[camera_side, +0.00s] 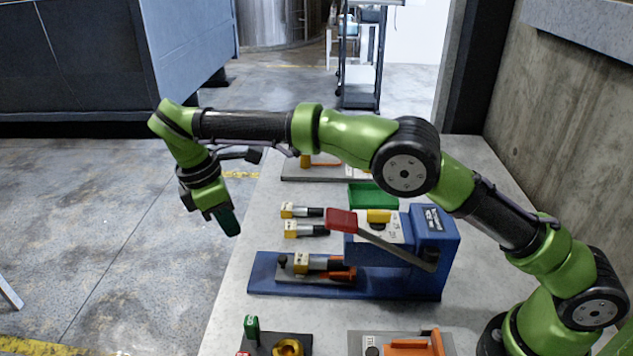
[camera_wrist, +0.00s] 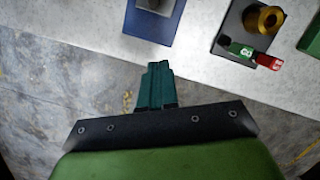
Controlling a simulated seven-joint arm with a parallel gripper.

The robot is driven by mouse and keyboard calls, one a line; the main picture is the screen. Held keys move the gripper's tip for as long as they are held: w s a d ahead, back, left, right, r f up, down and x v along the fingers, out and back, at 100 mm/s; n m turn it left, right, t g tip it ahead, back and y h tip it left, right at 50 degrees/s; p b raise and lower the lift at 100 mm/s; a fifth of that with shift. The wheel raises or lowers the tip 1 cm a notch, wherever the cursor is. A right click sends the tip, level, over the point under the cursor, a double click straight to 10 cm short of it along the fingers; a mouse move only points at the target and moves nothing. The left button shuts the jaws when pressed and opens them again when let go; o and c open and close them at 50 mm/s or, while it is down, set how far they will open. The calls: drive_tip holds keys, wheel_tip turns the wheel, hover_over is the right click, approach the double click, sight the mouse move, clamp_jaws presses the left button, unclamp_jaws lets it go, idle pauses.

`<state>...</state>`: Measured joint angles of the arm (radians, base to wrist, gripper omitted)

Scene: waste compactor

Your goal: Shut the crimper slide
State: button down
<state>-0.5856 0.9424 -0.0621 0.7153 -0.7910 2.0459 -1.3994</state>
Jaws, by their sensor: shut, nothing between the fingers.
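The crimper (camera_side: 435,255) is a blue press on a long blue base (camera_side: 375,287), with a red-handled lever (camera_side: 342,219). Its slide (camera_side: 283,273) is a dark plate with a small knob, lying on the left part of the base, out in front of the press body. A yellow-and-black fitting (camera_side: 310,263) sits on the slide. In the wrist view the base's end (camera_wrist: 150,28) and a grey part of the slide (camera_wrist: 157,5) show at the top edge. My gripper (camera_side: 232,230) is shut and empty, pointing down left of the base's end, apart from it.
Two loose yellow-and-black fittings (camera_side: 300,229) and a green tray (camera_side: 373,196) lie behind the base. A dark plate with a brass ring (camera_side: 288,348) and an orange fixture (camera_side: 405,346) are in front. The table's left edge runs close to my gripper; open floor lies beyond.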

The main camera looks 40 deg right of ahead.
sight(317, 264)
drive_tip(key=x, duration=0.9)
drive_tip(key=shift+s+d+f, duration=0.1)
drive_tip(key=shift+d+f, duration=0.05)
drive_tip(key=shift+f, duration=0.15)
drive_tip(key=d, duration=0.2)
drive_tip(key=shift+s+d+f, duration=0.15)
drive_tip(key=shift+s+d, duration=0.2)
drive_tip(key=shift+s, duration=0.05)
drive_tip(key=shift+s+d+f, duration=0.1)
drive_tip(key=shift+s+d, duration=0.05)
drive_tip(key=shift+d, duration=0.35)
drive_tip(key=shift+s+d, duration=0.3)
drive_tip(key=shift+d, duration=0.05)
drive_tip(key=s+d, duration=0.6)
drive_tip(key=shift+a, duration=0.1)
drive_tip(key=shift+a, duration=0.1)
